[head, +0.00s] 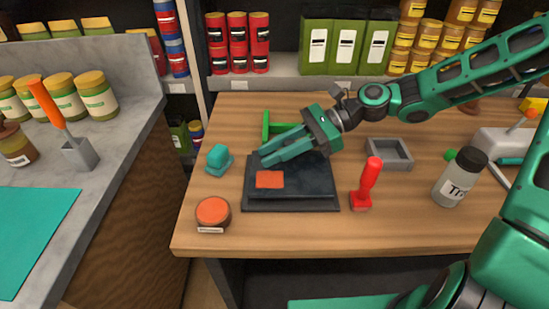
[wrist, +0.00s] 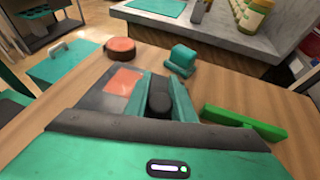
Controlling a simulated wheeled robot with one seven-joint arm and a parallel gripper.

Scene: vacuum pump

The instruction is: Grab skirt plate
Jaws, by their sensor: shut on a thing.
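A dark plate (head: 300,178) with an orange patch lies on a wider black base (head: 290,203) on the wooden table in the head view. I take this plate to be the skirt plate, though no label shows. In the wrist view, the plate's grey surface and orange patch (wrist: 122,80) are left of the fingers. My gripper (head: 268,157) reaches over the plate's far left part. In the wrist view, my gripper (wrist: 162,80) is shut on a rounded black upright part (wrist: 160,98) between its teal fingers. Whether this part joins the plate is hidden.
A teal block (head: 218,158) and an orange round container (head: 213,211) stand left of the plate. A green bracket (head: 267,124) is behind it. A red-handled tool (head: 368,183), grey tray (head: 388,154) and bottle (head: 460,180) are to the right.

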